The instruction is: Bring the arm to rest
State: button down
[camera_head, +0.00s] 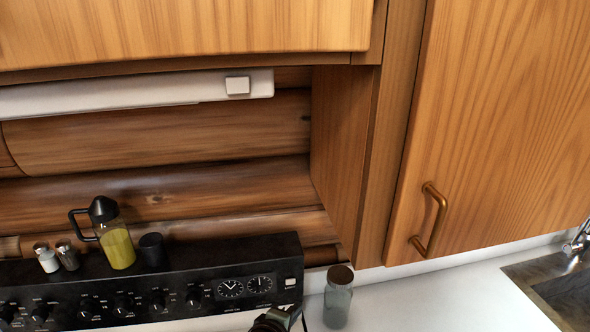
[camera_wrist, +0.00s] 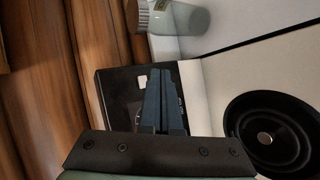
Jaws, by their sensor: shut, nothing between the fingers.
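My gripper (camera_wrist: 160,78) shows in the wrist view with its two blue-grey fingers together, shut and empty. The fingers point toward the black stove panel (camera_wrist: 122,90) and lie in front of part of it. In the head view, a dark part of my arm shows at the bottom edge, just in front of the stove panel (camera_head: 215,280) and left of a lidded glass jar (camera_head: 338,305). The fingertips cannot be made out there.
The jar (camera_wrist: 180,20) stands near the fingers in the wrist view. A black round piece (camera_wrist: 268,135) lies at right. A yellow-filled pitcher (camera_head: 117,245), two shakers (camera_head: 57,258) and a dark cup (camera_head: 153,250) stand by the panel.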

notch_tip(320, 180, up, 25)
jog(key=s+d+m+t+y, duration=0.1)
jog(key=s+m+t+y, duration=0.3)
jog(key=m, duration=0.7)
jog(key=s+r+m+t+b, duration=0.1)
jog(key=s+r+t, duration=0.3)
jog(key=r, duration=0.5)
jog(key=s+r+m+t+b, duration=0.1)
jog(key=s+r+t, duration=0.3)
jog(key=r, duration=0.5)
jog(key=s+r+t+b, duration=0.3)
jog(key=s+r+t, duration=0.1)
jog(key=s+r, duration=0.4)
notch_tip(320, 180, up, 2)
jog(key=shift+a+m+t, duration=0.3)
jog(key=shift+a+m, duration=0.05)
jog(key=shift+m, duration=0.05)
